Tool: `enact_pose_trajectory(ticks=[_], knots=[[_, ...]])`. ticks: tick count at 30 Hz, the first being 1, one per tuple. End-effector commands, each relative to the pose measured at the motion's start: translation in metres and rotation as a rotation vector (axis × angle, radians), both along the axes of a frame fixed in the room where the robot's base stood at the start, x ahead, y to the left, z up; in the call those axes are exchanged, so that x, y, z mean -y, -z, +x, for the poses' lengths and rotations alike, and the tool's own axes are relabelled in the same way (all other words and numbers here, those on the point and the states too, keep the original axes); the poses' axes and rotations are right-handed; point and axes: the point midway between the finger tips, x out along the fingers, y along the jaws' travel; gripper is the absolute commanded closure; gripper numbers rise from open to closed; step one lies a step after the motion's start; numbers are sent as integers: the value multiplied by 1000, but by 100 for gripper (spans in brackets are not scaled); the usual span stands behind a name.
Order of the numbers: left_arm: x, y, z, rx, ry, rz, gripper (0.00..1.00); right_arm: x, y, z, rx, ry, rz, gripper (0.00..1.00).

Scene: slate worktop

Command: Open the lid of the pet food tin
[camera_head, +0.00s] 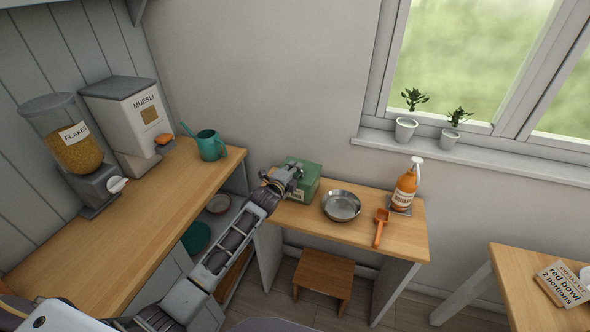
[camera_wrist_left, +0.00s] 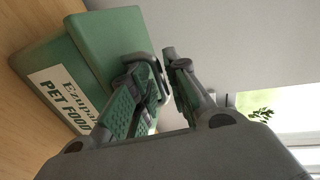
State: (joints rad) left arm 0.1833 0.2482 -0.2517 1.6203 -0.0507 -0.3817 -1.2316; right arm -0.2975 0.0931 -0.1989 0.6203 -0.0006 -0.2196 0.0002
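The pet food tin (camera_head: 307,182) is a green box at the back left of the middle wooden table. Its white label reads PET FOOD in the left wrist view (camera_wrist_left: 66,97), and its green lid (camera_wrist_left: 108,38) looks shut. A dark loop (camera_wrist_left: 143,57), seemingly the lid's handle, shows close to one fingertip. My left gripper (camera_head: 290,174) is at the tin's lid side; in the left wrist view its fingers (camera_wrist_left: 163,76) stand apart with a gap. Whether a finger touches the loop I cannot tell. My right gripper is not in view.
On the same table are a metal bowl (camera_head: 341,205), an orange scoop (camera_head: 380,228) and an orange pump bottle (camera_head: 405,188). A teal watering can (camera_head: 211,146) and flakes (camera_head: 75,148) and muesli (camera_head: 124,118) dispensers stand on the left counter. A stool (camera_head: 324,279) is below.

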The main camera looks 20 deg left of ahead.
Motion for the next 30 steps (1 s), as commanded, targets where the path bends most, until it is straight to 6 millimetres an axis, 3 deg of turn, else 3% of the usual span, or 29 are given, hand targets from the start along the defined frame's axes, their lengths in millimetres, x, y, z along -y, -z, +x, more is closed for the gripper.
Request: enact_pose_trajectory(ticks=[12,16,21,30], knots=[[2,2,9,0,1,-1,83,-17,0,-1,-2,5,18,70],[2,2,9,0,1,-1,83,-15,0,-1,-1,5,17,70],[2,2,9,0,1,-1,100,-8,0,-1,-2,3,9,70],[2,2,8,0,1,0,100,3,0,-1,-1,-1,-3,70]])
